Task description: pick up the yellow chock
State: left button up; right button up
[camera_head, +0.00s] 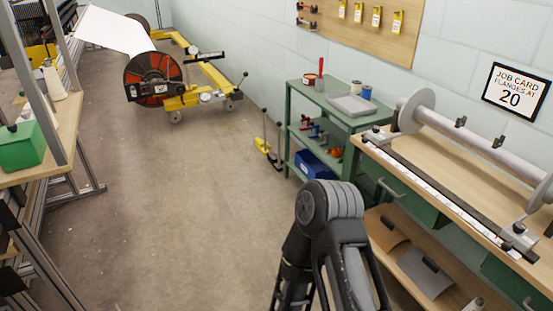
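A small yellow object that looks like the chock (262,146) sits on the floor against the foot of the wall, left of the green shelf cart. Thin dark upright rods with knobs rise beside it. It is small in the picture, so its exact shape is hard to tell. A black and grey link of one of my arms rises at the bottom middle, nearer to me than the chock and apart from it in the picture. Neither gripper's fingertips show.
A green shelf cart (316,104) stands right of the chock. A yellow wheeled frame (215,77) with a dark red-sided reel (153,77) stands at the back. A wooden bench (430,187) with a roller lines the right; another bench stands left. The concrete floor (170,205) between is clear.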

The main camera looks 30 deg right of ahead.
aim_at(262, 144)
jog(key=z, duration=0.35)
jog(key=i+z, duration=0.15)
jog(key=i, duration=2.9)
jog(key=i+j, duration=0.1)
jog(key=i, duration=5.25)
jog(key=z, duration=2.3)
